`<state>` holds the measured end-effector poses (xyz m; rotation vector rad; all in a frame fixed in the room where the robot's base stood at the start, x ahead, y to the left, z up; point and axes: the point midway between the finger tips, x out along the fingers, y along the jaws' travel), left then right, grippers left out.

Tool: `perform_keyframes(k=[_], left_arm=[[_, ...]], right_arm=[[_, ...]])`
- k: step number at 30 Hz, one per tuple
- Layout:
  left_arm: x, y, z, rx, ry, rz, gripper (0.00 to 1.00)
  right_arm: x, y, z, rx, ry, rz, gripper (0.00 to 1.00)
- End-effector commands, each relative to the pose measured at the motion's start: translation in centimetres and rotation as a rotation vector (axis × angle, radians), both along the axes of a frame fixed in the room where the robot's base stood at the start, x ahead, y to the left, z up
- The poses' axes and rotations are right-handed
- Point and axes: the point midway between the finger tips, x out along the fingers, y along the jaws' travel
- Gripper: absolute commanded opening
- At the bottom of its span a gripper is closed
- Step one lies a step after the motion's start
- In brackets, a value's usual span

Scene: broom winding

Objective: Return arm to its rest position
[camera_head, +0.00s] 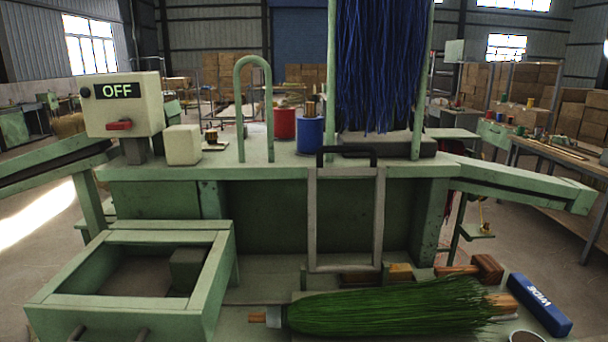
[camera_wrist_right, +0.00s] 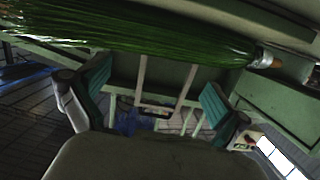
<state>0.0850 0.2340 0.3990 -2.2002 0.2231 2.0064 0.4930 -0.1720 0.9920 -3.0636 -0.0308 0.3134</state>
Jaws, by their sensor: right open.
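My right gripper (camera_wrist_right: 155,85) shows in the right wrist view with its two teal-padded fingers spread apart and nothing between them. The green broom (camera_head: 385,311) lies across the front of the bench in the head view, with a wooden end showing at each side. In the right wrist view the broom (camera_wrist_right: 130,32) crosses the top of the picture, beyond the fingers and apart from them as far as I can tell. Neither gripper appears in the head view. My left gripper is in neither view.
A grey upright frame (camera_head: 312,222) with a black handle stands behind the broom. A wooden mallet (camera_head: 484,268) and a blue box (camera_head: 540,304) lie at right. A green open-topped frame (camera_head: 60,292) is at left. The control box (camera_head: 149,107) reads OFF. Blue bristles (camera_head: 380,60) hang behind.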

Motion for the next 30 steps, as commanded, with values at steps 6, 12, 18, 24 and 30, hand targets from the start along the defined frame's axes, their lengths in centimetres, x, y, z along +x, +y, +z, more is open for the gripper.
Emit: perform_keyframes(k=[6, 12, 18, 24, 30], left_arm=[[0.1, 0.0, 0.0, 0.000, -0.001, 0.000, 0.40], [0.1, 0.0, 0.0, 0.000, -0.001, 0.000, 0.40], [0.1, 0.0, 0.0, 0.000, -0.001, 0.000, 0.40], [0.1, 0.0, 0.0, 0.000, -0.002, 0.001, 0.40], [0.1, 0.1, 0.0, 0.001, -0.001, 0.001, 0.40]], right_arm=[[-8.8, -2.9, -10.4, -0.095, 0.503, -0.024, 1.00], [-15.6, -3.4, -14.5, -0.145, 0.787, 0.041, 1.00], [-21.5, -3.5, -16.7, -0.175, 1.003, 0.129, 1.00], [-21.9, -3.3, -21.1, -0.184, 1.072, 0.160, 1.00], [-21.2, -3.1, -27.4, -0.185, 1.095, 0.163, 1.00]])
